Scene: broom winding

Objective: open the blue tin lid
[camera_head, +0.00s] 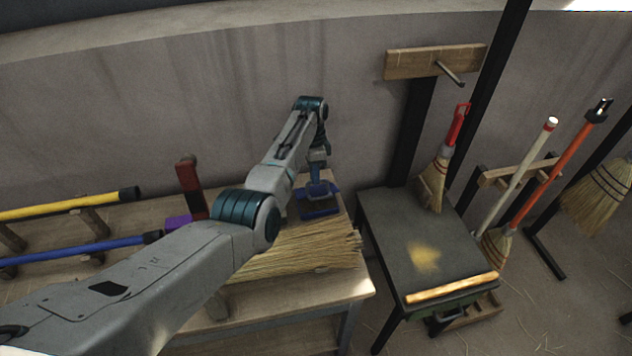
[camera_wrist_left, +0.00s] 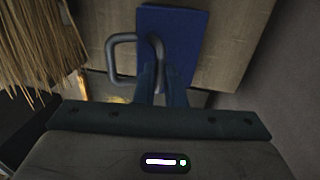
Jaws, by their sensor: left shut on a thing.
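The blue tin (camera_head: 322,211) is at the far right part of the wooden bench, behind the straw bundle. In the left wrist view its blue lid (camera_wrist_left: 183,30) is a flat rectangle with a grey loop handle (camera_wrist_left: 122,44). My left gripper (camera_head: 318,186) reaches down over the tin from the end of my arm. In the left wrist view the fingertips of this gripper (camera_wrist_left: 160,58) are closed together on the right leg of the handle. The gripper hides part of the lid, and I cannot tell whether the lid is raised. My right gripper is not in view.
A straw bundle (camera_head: 290,250) lies on the bench (camera_head: 345,287) near the tin. Yellow (camera_head: 60,206) and blue (camera_head: 80,250) handles lie at left. A dark table (camera_head: 385,235) with a hand broom (camera_head: 434,183) stands at right. The wall is close behind.

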